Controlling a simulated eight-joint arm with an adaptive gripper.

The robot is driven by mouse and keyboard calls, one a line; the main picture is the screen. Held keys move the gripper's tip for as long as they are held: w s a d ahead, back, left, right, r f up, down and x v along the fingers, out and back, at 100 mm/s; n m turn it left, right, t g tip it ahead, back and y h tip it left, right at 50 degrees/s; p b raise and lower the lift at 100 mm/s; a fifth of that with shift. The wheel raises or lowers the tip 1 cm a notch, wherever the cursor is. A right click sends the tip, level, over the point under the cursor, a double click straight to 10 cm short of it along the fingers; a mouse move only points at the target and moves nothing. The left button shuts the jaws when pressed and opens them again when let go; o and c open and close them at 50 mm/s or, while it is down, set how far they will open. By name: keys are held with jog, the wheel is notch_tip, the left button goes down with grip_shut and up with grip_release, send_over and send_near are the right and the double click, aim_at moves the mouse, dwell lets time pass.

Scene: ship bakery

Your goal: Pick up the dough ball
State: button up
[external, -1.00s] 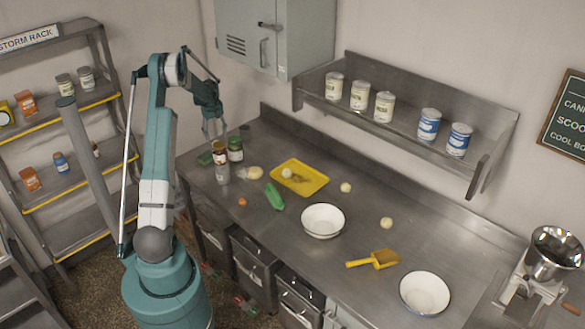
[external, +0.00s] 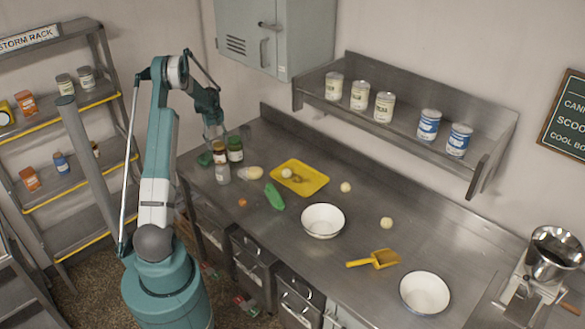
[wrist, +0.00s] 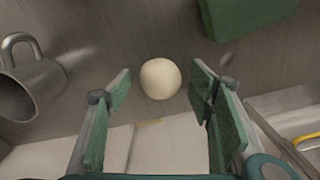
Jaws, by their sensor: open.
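A pale round dough ball (wrist: 160,78) rests on the metal surface in the wrist view, between and just beyond my open fingertips, apart from both. My gripper (wrist: 158,92) has green pads, wide apart and empty. In the external view my gripper (external: 213,134) hangs over the far left end of the counter, behind the jars. I cannot make out this ball in the external view. Other pale balls lie farther right: one on the yellow tray (external: 287,173), one beside it (external: 346,187) and one farther along the counter (external: 387,222).
A dark jar (external: 235,150) stands close to my gripper in the external view. A yellow tray (external: 318,183) and white bowl (external: 322,220) are farther right.

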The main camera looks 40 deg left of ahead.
jog(key=shift+c, duration=0.7)
jog(key=c, duration=0.9)
jog(key=shift+r, duration=0.1)
jog(key=shift+r+b, duration=0.3)
jog(key=shift+r, duration=4.6)
